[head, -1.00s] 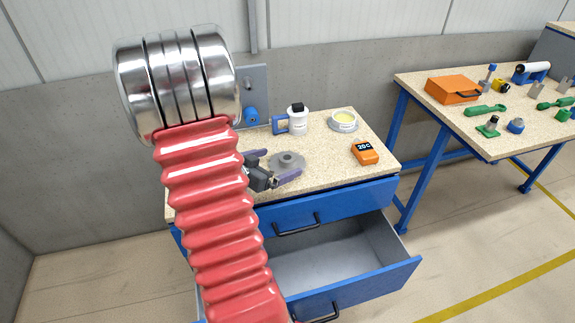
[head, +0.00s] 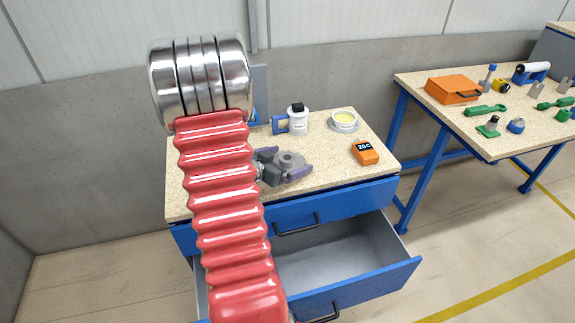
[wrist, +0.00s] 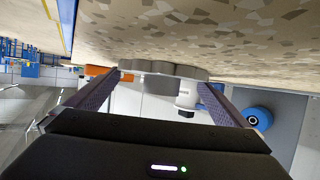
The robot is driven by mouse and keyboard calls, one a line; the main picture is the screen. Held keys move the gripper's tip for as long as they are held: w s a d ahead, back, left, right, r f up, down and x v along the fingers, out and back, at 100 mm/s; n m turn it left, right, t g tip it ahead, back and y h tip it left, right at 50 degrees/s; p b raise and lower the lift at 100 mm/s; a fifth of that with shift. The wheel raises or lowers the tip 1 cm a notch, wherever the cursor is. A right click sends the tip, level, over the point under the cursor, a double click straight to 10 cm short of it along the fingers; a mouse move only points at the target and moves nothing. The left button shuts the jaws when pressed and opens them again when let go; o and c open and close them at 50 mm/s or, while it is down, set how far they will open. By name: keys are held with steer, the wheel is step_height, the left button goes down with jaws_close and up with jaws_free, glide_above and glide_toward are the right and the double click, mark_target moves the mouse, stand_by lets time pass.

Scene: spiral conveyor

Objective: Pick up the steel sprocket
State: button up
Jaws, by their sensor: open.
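The steel sprocket (head: 290,158) is a grey toothed disc with a raised hub, on the speckled top of the blue drawer bench. My gripper (head: 284,164) is open and low over the bench top, with one purple-grey finger on the far side of the sprocket and one on the near side. In the wrist view the sprocket (wrist: 165,70) shows edge-on between and just beyond the fingertips of my gripper (wrist: 160,80), with the bench top along the upper edge. I cannot tell whether either finger touches it.
A white container with a blue handle (head: 297,122) and a round tin with yellow contents (head: 344,121) stand behind the sprocket. An orange device marked 20C (head: 365,153) lies to the right. The upper of the visible drawers is shut; an empty drawer (head: 335,250) below stands open.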

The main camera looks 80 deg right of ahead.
stand_by(0.5)
steer(key=c, duration=1.4)
steer(key=shift+o, duration=0.2)
steer(key=shift+r, duration=0.15)
steer(key=shift+r, duration=4.9)
